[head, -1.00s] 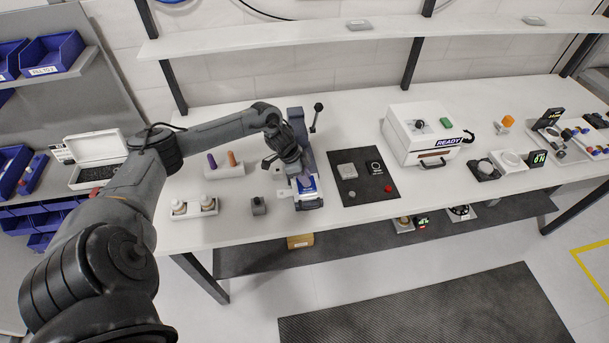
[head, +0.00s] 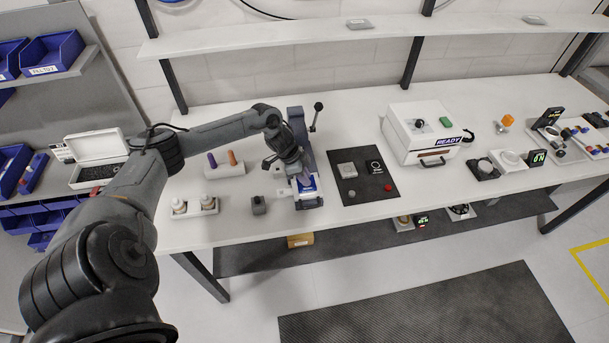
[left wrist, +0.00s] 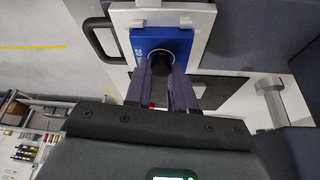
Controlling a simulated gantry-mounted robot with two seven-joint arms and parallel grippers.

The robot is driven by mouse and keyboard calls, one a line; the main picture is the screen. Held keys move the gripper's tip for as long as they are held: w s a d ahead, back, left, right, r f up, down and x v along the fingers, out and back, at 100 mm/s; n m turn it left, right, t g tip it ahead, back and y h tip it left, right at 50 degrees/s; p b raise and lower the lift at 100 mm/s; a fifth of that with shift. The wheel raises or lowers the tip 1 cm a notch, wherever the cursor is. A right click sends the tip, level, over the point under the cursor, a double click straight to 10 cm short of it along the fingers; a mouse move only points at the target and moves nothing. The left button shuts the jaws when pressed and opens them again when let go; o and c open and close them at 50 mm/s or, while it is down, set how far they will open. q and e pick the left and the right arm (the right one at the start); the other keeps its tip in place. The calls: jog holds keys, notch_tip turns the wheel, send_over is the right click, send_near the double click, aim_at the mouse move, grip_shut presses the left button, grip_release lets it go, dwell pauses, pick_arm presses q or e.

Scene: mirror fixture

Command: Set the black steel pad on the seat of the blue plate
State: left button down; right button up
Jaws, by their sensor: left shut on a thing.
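The blue plate (head: 309,190) lies in the light metal frame of a press-like fixture near the table's front edge. In the left wrist view the blue plate (left wrist: 150,42) shows a white "20" mark and silver clips along one edge. My left gripper (head: 303,178) is right over the plate. In the left wrist view its purple-grey fingers (left wrist: 161,72) are shut on the black steel pad (left wrist: 162,61), a dark round piece seen against the plate. The fingers partly hide the pad and the seat. I cannot tell whether the pad touches the seat. My right gripper is not in view.
The fixture's dark column (head: 305,140) and ball-ended lever (head: 316,115) stand just behind the gripper. A holder with two upright pegs (head: 225,171) stands behind left.

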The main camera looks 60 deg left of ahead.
pick_arm(q)
jog(key=shift+f, duration=0.15)
jog(key=c, duration=0.9)
grip_release()
jog(key=shift+o, duration=0.2)
